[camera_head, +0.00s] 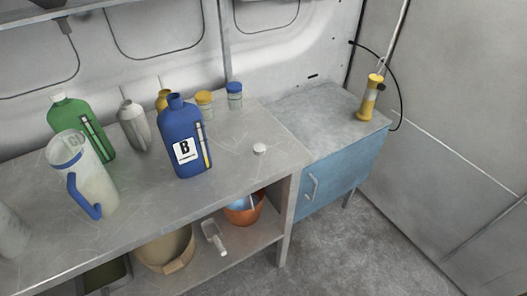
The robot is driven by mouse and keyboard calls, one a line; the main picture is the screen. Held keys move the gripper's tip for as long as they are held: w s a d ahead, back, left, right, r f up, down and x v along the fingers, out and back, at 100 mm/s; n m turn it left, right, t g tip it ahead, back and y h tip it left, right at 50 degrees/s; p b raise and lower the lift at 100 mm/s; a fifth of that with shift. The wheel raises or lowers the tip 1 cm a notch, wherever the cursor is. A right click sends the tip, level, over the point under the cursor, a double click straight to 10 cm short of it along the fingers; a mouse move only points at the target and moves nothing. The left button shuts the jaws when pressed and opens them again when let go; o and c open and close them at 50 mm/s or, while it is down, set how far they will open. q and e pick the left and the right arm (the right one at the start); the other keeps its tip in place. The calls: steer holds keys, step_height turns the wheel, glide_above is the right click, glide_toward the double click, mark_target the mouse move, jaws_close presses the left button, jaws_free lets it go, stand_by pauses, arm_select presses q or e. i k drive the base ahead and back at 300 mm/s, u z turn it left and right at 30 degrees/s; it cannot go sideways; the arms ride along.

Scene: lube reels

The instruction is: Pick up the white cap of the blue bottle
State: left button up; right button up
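The blue bottle (182,138) stands upright on the grey workbench, with a white label marked B and a blue open-looking neck. A small white cap (259,149) lies on the bench top to the right of the bottle, apart from it and near the bench's right end. Neither of my grippers shows in the head view.
The workbench (243,172) also holds a green bottle (76,121), a clear jug with blue handle (92,178), a grey bottle (134,128) and small jars (235,97). A blue cabinet (340,171) adjoins on the right, bearing a yellow device (369,99). Bench space around the cap is clear.

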mark_target(259, 149)
steer(key=z, duration=2.05)
steer(key=i, duration=1.5)
steer(key=u, duration=3.2)
steer(key=i, duration=0.5)
steer(key=z, duration=0.05)
